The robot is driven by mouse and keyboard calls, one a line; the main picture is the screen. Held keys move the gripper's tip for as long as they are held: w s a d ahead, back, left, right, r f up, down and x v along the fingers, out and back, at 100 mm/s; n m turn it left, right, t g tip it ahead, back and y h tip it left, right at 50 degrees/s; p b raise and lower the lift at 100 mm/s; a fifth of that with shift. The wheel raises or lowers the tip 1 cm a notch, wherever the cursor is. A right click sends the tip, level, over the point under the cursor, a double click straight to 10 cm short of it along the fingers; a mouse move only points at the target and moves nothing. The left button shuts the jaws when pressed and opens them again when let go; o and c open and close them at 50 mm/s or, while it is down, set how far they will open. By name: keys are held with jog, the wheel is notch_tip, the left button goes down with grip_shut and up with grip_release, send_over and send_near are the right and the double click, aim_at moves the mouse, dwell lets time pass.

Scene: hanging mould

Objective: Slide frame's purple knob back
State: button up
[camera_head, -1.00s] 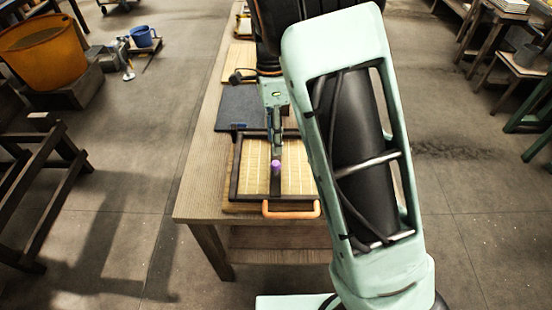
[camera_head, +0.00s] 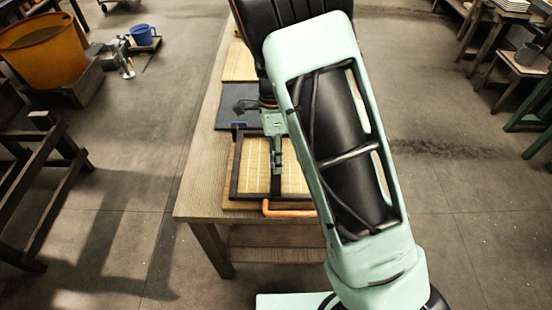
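The dark-edged frame (camera_head: 234,180) with a pale slatted screen (camera_head: 255,165) lies on the wooden table, partly covered by my arm on its right. An orange handle (camera_head: 283,211) sits at its near edge. The purple knob is not visible now; my gripper or arm may cover it. My gripper (camera_head: 278,171) points down over the middle of the screen, by a dark bar (camera_head: 276,186). Its fingers are small and dark, so I cannot tell whether they are open, shut or touching anything.
The wooden table (camera_head: 203,165) has bare room left of the frame. A dark flat board (camera_head: 236,104) lies behind the frame.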

grip_shut()
jog(key=shift+d, duration=0.1)
jog(key=d, duration=1.7)
jog(key=shift+s+d+b, duration=0.35)
jog(key=o, duration=0.5)
grip_release()
jog(key=shift+d, duration=0.15)
jog(key=shift+o, duration=0.4)
jog(key=shift+r, duration=0.1)
